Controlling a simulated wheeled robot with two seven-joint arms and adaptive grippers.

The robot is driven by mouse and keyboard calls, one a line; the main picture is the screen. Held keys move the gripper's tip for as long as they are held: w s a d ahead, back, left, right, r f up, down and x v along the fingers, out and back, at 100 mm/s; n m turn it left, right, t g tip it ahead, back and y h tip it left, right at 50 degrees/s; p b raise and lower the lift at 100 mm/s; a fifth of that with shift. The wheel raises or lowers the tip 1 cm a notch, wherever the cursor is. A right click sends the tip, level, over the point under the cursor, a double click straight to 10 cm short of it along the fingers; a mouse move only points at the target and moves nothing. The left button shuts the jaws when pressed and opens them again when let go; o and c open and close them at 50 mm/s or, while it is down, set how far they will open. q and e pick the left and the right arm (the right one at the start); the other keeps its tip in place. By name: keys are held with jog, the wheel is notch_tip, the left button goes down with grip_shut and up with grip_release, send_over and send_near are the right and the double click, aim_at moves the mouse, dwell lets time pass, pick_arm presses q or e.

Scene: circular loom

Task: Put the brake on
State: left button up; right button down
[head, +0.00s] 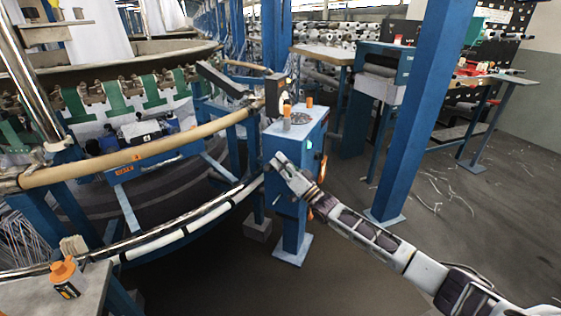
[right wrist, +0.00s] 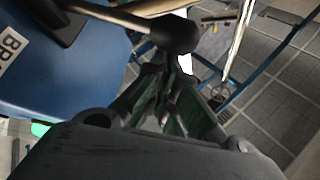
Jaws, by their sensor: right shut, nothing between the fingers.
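In the head view my right gripper (head: 280,165) is at the front left of the blue control post (head: 292,150), and I cannot make out the lever there. My left gripper is not in view.
The post has orange-topped items (head: 287,108) on top. The loom's curved wooden rail (head: 140,150) and a lower metal rail (head: 180,232) run in from the left. A thick blue column (head: 420,110) stands right of the post. The floor (head: 480,200) at the right is mostly open.

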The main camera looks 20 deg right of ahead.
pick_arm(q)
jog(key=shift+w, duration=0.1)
pick_arm(e)
jog(key=shift+a+f, duration=0.1)
jog(key=shift+f, duration=0.05)
